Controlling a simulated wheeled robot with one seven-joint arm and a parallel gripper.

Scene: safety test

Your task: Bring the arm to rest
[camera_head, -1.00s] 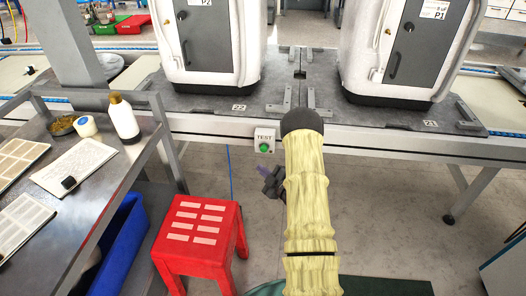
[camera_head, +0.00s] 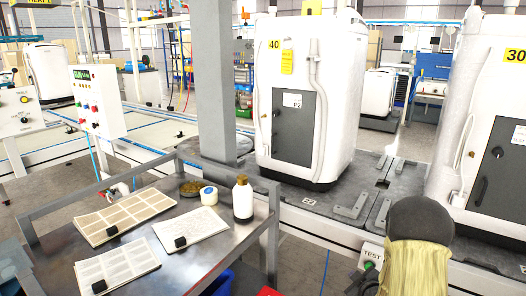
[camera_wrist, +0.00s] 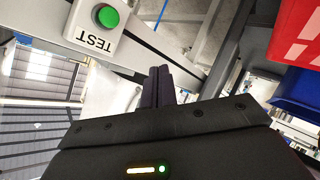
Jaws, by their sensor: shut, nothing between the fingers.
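My arm, in a yellowish cover with a dark rounded joint, rises at the lower right of the head view. My gripper (camera_wrist: 160,85) shows in the wrist view, its dark fingers together and nothing between them. In the head view, only a dark part of it shows at the bottom edge, left of the arm. A TEST box (camera_wrist: 95,30) with a green button is at the upper left of the wrist view, apart from the fingertips. The box (camera_head: 372,254) also shows beside my arm in the head view.
A metal table (camera_head: 222,243) with sheets, a bottle (camera_head: 242,200) and a jar stands at left. White cabinets, one marked 40 (camera_head: 335,100) and one marked 30 (camera_head: 490,130), stand on the conveyor. A red stool (camera_wrist: 298,30) and blue bin (camera_wrist: 298,92) are at right in the wrist view.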

